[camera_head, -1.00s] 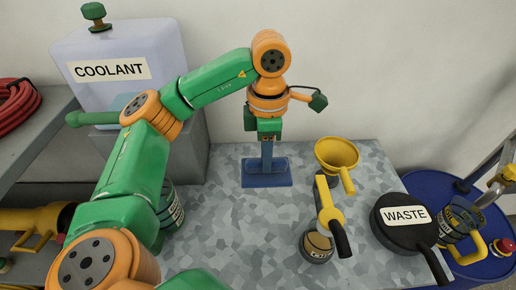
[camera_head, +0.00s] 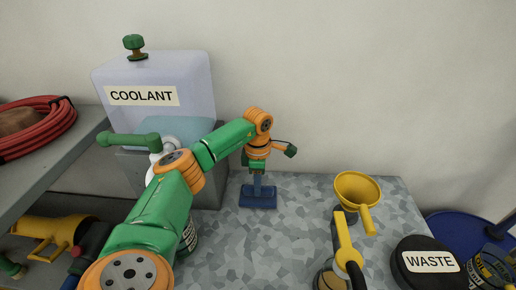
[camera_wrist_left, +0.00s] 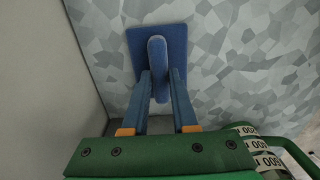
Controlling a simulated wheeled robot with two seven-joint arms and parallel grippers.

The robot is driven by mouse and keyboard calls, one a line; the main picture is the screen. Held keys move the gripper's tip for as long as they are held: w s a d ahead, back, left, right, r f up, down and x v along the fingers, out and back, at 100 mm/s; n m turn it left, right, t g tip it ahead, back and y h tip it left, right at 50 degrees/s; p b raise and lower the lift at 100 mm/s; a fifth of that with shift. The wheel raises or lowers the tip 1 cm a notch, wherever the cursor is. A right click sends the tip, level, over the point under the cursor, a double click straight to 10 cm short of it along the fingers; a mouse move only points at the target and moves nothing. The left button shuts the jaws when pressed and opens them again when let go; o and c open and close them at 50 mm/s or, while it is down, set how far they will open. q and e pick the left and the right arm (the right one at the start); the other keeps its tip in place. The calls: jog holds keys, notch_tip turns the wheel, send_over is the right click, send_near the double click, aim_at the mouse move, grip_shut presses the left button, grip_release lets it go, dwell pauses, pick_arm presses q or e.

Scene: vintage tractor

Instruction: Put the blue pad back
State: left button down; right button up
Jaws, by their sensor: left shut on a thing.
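The blue pad (camera_head: 258,201) is a flat square plate with an upright grip, near the back edge of the grey speckled worktop. My left gripper (camera_head: 257,171) is above it, pointing down, shut on the pad's upright grip. In the left wrist view the blue pad (camera_wrist_left: 179,45) lies flat beyond the fingers, and the left gripper (camera_wrist_left: 158,78) has one finger on each side of the grip. Whether the plate touches the worktop is hard to tell. My right gripper is not in view.
A coolant tank (camera_head: 178,83) stands at the back left, with a red hose (camera_head: 50,135) on a shelf. A yellow funnel (camera_head: 352,190), a yellow-handled tool (camera_head: 345,245) and a black waste lid (camera_head: 425,270) are at the right. The worktop's middle (camera_head: 295,220) is clear.

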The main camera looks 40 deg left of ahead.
pick_arm(q)
jog(key=shift+f, duration=0.1)
jog(key=c, duration=0.7)
grip_release()
jog(key=shift+r, duration=0.25)
notch_tip(320, 180, up, 12)
